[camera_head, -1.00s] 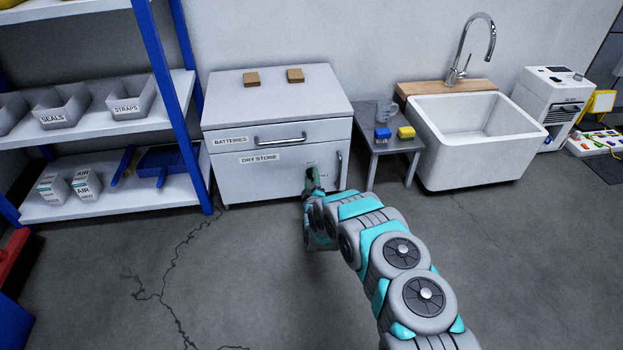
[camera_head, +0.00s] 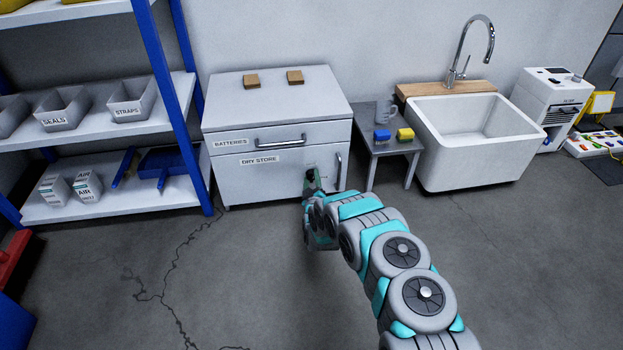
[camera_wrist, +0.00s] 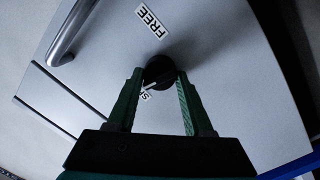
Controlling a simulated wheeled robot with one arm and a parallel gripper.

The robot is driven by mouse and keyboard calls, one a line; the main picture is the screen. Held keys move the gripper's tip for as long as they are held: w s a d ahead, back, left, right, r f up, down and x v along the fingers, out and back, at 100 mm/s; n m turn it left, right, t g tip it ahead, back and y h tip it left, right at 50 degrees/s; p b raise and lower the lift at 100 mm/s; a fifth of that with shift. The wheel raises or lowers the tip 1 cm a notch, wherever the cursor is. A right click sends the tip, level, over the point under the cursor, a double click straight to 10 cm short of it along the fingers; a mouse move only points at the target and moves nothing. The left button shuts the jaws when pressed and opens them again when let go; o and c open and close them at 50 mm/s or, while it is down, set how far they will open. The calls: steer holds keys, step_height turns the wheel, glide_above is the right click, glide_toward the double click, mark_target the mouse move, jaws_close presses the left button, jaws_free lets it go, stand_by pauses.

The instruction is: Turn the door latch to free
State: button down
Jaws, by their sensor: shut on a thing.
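The door latch is a round black knob (camera_wrist: 160,72) on the front of the white cabinet door. In the wrist view a FREE label (camera_wrist: 152,20) lies above it, and a partly hidden label starting "SH" (camera_wrist: 145,96) lies below it. A pale mark on the knob points toward the "SH" label. My gripper (camera_wrist: 160,76) has its two green fingers on either side of the knob, shut on it. In the head view my gripper (camera_head: 312,184) is at the lower right of the cabinet front and hides most of the latch.
The cabinet (camera_head: 270,130) has a DRY STORE door with a vertical metal handle (camera_head: 339,171) right of my gripper. A small grey table (camera_head: 377,148) and a white sink (camera_head: 480,150) stand to the right. A blue-framed shelf (camera_head: 105,120) stands left. Floor in front is clear.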

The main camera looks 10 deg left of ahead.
steer(key=m+p, duration=0.1)
steer(key=m, duration=0.2)
steer(key=shift+r+m+p, duration=0.15)
steer(key=shift+m+p, duration=0.15)
steer(key=m+p, duration=0.2)
steer(key=m, duration=0.1)
steer(key=shift+d+g, duration=0.1)
steer(key=shift+g, duration=0.2)
steer(key=m+p, duration=0.2)
steer(key=m, duration=0.2)
steer(key=shift+d+r+y, duration=0.1)
steer(key=shift+y, duration=0.3)
steer(key=shift+w+m+g+p, duration=0.1)
steer(key=shift+m+g+p, duration=0.2)
steer(key=shift+m+p, duration=1.1)
steer(key=shift+m+b, duration=0.4)
steer(key=shift+m, duration=0.1)
steer(key=shift+c, duration=1.5)
jaws_free()
